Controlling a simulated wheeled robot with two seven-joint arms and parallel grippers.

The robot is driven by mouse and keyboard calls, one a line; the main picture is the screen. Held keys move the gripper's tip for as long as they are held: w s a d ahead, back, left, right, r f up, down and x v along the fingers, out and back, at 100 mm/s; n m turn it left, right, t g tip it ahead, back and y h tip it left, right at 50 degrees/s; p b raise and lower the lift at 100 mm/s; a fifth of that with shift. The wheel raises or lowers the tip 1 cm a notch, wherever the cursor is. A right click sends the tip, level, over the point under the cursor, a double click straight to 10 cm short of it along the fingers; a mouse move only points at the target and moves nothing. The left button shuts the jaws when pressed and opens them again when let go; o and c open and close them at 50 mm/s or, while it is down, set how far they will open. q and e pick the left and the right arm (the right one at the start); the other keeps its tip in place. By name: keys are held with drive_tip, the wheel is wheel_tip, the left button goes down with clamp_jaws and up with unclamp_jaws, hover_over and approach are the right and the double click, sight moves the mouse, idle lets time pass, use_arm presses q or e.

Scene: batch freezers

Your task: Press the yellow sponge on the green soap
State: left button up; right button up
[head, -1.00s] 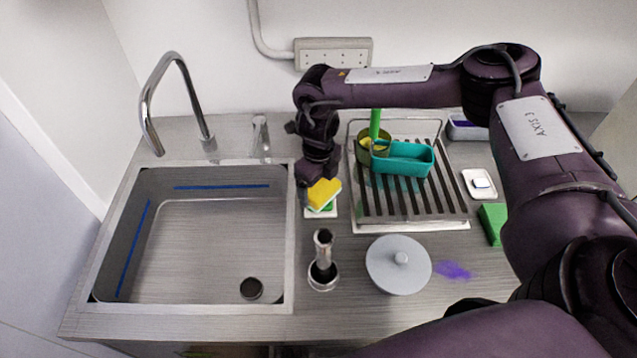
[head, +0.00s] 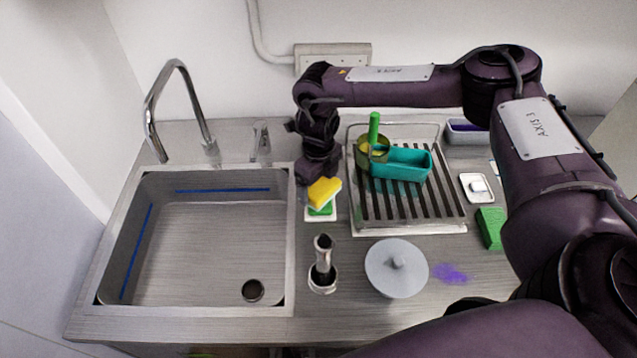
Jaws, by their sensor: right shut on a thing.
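The yellow sponge (head: 324,192) is in my right gripper (head: 315,181), just right of the sink's right edge. It is tilted, its right end higher in the picture. The green soap (head: 322,211) lies on a white dish (head: 312,217) directly below the sponge, which hides part of it. I cannot tell whether sponge and soap touch. The fingertips are mostly hidden behind the sponge and the dark wrist. My left gripper is not in view.
The sink (head: 200,240) with its tap (head: 172,100) is on the left. A drying rack (head: 440,215) holds a teal tray (head: 402,165) and a cup (head: 366,155). A lidded grey pot (head: 397,270), a dark-based metal object (head: 323,270), a purple stain (head: 450,274) and a green block (head: 490,228) are nearby.

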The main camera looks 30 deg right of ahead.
sight(318, 184)
drive_tip(key=shift+r+p, duration=1.6)
drive_tip(key=shift+r, duration=0.75)
